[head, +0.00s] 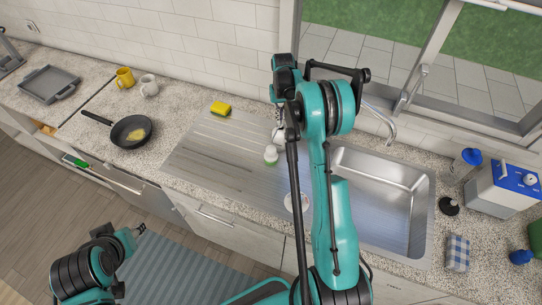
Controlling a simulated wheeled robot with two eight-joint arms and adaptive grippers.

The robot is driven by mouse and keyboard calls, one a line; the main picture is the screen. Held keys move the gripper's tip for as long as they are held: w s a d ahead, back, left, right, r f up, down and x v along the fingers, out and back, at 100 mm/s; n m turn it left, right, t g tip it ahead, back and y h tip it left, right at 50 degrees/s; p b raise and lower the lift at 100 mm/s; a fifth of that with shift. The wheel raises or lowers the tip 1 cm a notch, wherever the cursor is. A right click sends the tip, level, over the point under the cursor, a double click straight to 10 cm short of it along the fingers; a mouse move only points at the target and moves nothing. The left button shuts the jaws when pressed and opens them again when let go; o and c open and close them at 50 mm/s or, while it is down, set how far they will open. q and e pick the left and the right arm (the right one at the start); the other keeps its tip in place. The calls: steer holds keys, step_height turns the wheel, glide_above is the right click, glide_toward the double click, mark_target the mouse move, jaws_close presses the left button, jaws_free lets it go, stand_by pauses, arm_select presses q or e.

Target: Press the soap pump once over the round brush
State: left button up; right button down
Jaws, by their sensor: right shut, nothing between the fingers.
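A small whitish-green bottle (271,155), which looks like the soap pump, stands on the grooved drainboard left of the sink. My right gripper (279,134) is shut and empty, just above the bottle's top; my arm hides part of it, and I cannot tell whether it touches the bottle. A pale round object (296,202), perhaps the round brush, lies nearer on the drainboard, partly behind my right arm. My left gripper (138,231) is low at the left, in front of the counter, away from these things; its jaws are too small to read.
A pan (131,131) and mugs stand left. The sink (385,195) and faucet (390,128) are right, then a black round item (449,206), a blue-capped bottle (466,162), a white-blue box (503,190) and a checked cloth (458,252).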

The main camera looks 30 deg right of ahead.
steer(key=shift+r, duration=0.1)
steer(key=shift+r+p, duration=0.55)
steer(key=shift+r, duration=0.9)
steer(key=shift+r, duration=0.1)
step_height(320, 180, up, 6)
steer(key=p, duration=0.2)
steer(key=shift+p, duration=0.35)
